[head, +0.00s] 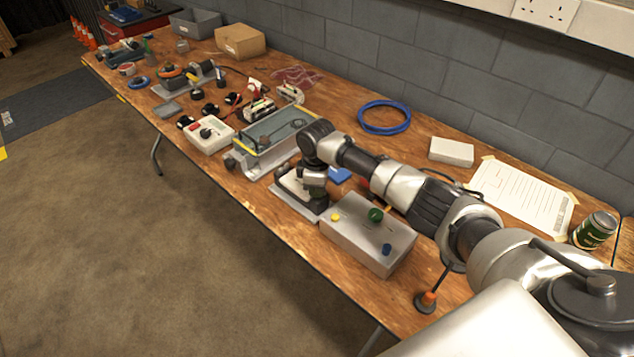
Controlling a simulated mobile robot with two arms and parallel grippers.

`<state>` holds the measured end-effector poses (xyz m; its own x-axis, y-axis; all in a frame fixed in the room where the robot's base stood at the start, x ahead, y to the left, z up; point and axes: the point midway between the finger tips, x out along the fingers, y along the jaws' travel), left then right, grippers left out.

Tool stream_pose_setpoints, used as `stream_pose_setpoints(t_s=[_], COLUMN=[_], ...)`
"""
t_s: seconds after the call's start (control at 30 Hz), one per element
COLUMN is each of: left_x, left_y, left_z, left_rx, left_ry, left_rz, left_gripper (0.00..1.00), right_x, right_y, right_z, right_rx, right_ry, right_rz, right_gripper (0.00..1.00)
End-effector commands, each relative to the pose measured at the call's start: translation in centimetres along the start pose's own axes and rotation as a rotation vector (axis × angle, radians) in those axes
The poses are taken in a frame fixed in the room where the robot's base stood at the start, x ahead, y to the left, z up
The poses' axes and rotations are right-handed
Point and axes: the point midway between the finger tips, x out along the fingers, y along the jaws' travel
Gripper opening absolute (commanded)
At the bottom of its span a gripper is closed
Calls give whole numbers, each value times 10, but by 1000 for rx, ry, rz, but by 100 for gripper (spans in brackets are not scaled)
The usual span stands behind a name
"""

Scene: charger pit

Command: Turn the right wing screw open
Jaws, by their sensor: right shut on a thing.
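My right gripper (312,203) points down at the near right of a grey open-topped case (246,166), over a low grey plate with a pale top (284,200). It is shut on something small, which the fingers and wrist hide. I take this to be the right wing screw, but I cannot make out its wings or its angle. A small dark knob-like part (229,162) shows at the case's left front corner. My left gripper is not in view.
A grey box with yellow, green and blue buttons (366,244) stands close right of the gripper. A red-and-white switch box (206,135) is left of the case. Behind lie a blue cable coil (384,131) and a white block (451,152). The table's front edge is near.

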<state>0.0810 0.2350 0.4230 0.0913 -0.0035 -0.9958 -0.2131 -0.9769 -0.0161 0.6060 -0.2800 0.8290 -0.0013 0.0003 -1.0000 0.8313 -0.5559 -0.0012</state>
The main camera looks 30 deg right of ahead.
Motion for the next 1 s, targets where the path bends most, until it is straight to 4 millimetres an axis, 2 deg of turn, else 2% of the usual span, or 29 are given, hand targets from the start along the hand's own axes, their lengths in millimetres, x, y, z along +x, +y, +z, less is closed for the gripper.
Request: stream_pose_setpoints(t_s=[0.2, 0.6, 1.0], left_x=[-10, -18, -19], left_y=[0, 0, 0], left_z=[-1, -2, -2], left_rx=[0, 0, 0], left_ry=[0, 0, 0], left_rz=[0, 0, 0], left_gripper=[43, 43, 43], right_x=[-2, -1, 0], right_y=[-1, -2, -3], right_z=[0, 0, 1], right_rx=[-207, -581, -857], right_ry=[0, 1, 1], right_rz=[1, 1, 1], right_gripper=[0, 0, 0])
